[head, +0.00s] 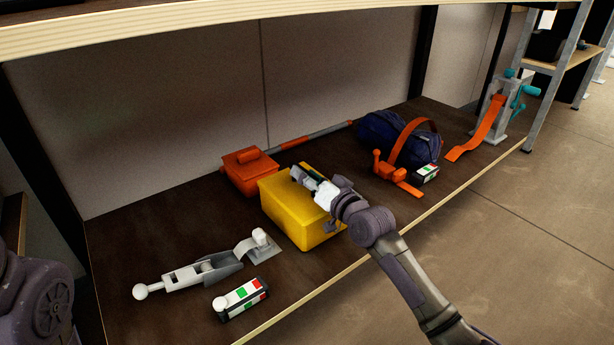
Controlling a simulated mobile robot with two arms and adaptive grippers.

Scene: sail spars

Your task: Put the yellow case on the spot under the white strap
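The yellow case (287,207) stands upright on the dark shelf, near the middle of the head view. My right gripper (308,180) is over the top of the case, and its fingers reach the lid. The gripper hides part of the lid, so I cannot tell whether it is shut on anything. The white strap (240,250) is part of a white and grey buckle device (200,272), left of the case. It curves over a flat grey patch (264,248) at its right end. My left gripper is out of view.
A small box with green, white and red marks (240,298) lies in front of the strap. An orange case (245,170) is behind the yellow one. A blue bag (378,133) and an orange strap (410,135) are to the right. An upper shelf (200,18) overhangs.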

